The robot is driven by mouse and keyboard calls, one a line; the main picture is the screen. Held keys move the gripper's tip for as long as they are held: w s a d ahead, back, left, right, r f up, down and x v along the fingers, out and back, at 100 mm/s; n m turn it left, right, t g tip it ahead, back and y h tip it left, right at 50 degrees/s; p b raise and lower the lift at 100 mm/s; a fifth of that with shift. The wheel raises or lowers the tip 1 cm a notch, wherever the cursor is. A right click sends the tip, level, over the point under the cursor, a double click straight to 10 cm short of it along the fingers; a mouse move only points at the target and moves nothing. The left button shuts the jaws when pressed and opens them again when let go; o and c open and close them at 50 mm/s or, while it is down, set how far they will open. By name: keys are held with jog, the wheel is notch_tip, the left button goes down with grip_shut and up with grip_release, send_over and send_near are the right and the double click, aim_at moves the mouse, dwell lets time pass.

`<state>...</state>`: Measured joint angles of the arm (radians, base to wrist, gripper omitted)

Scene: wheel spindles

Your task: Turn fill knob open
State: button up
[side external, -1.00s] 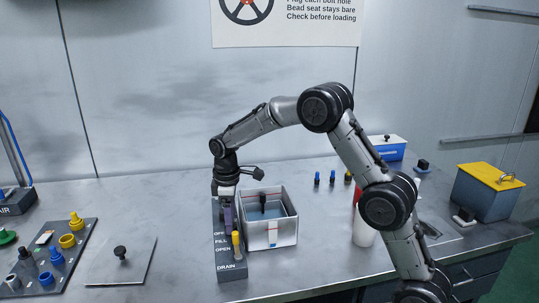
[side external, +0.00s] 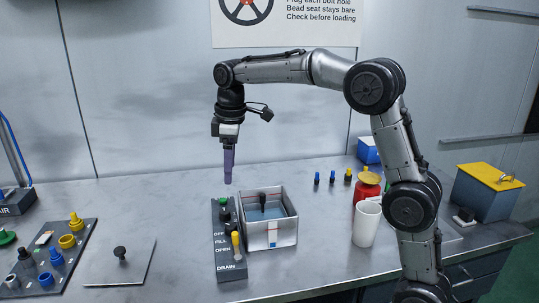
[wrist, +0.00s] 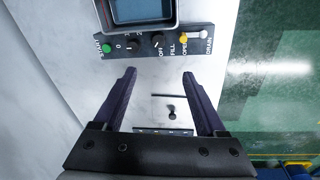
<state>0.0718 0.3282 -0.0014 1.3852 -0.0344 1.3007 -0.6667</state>
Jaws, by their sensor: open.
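The dark control panel (side external: 222,250) lies on the bench beside the square basin (side external: 270,235). The fill knob (side external: 230,227) is a small black knob on it, between another black knob (side external: 226,215) and a yellow-handled drain lever (side external: 236,242). The fill knob also shows in the wrist view (wrist: 157,40), beside its OFF, FILL and OPEN lettering; its exact pointing direction is too small to tell. My gripper (side external: 228,180) hangs fingers-down, well above the bench and clear of the panel. In the wrist view my gripper (wrist: 159,74) is open, with nothing between the fingers.
The basin holds bluish liquid and a black upright handle (side external: 262,202). A white cup (side external: 366,224) and red container (side external: 367,186) stand to the right. A plate with a black knob (side external: 120,262) and a tray of coloured parts (side external: 47,262) lie left. The bench behind the panel is clear.

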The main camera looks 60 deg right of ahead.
jog(key=s+a+r+t, duration=0.1)
jog(key=s+r, duration=0.2)
jog(key=s, duration=0.3)
jog(key=s+a+r+m+t, duration=0.1)
jog(key=s+r, duration=0.2)
jog(key=s, duration=0.4)
jog(key=shift+a+r, duration=0.2)
jog(key=shift+r, duration=0.2)
jog(key=n+g, duration=0.2)
jog(key=g, duration=0.1)
send_over(231, 225)
notch_tip(231, 225, down, 12)
notch_tip(231, 225, down, 14)
jog(key=shift+s+r, duration=0.1)
jog(key=shift+r, duration=0.05)
